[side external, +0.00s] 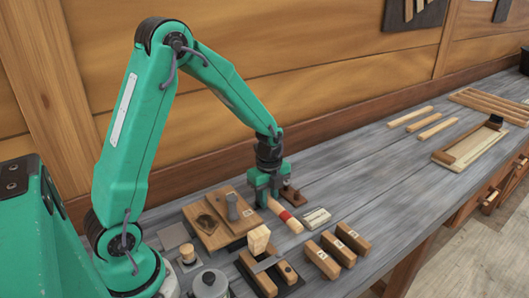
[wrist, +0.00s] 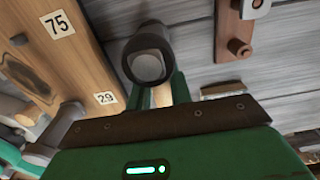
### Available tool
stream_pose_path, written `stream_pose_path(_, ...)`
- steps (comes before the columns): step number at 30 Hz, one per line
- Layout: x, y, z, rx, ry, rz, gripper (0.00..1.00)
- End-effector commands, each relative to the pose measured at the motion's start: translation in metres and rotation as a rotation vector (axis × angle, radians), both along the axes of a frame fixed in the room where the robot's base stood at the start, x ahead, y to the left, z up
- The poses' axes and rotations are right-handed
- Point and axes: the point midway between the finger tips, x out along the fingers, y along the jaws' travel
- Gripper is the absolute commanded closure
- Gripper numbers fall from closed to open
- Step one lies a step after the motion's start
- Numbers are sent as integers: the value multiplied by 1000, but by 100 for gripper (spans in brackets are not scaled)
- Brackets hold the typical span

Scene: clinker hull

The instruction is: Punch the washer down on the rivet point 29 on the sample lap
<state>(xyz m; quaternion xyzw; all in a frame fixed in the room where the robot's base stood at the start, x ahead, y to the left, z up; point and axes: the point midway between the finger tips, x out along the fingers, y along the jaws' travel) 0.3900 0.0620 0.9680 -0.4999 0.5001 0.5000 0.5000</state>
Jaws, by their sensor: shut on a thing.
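My gripper (side external: 264,198) is shut on a tool, seemingly the punch. In the wrist view, its dark grey round head with a hollow end (wrist: 150,66) shows above my jaws, with a pale shaft between the green fingers. In the side view, a wooden handle with a red band (side external: 286,216) extends to the lower right of my gripper. The wooden board (side external: 218,238), seemingly the sample lap, lies just left of my gripper. In the wrist view, the label 29 (wrist: 106,98) sits at its edge, left of my jaws, beside a grey rounded piece (wrist: 66,122). I cannot make out the washer.
A brown wooden piece with round fittings (wrist: 236,30) lies behind my gripper. Several labelled wooden blocks (side external: 338,250) and a grey lidded pot (side external: 210,285) stand in front. The bench (side external: 380,180) is mostly clear to the right, up to wooden strips and a tray.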

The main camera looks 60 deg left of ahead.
Motion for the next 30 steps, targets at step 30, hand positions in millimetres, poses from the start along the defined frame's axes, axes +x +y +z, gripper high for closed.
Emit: stream_pose_path(30,1,0,65,1,-5,0,100)
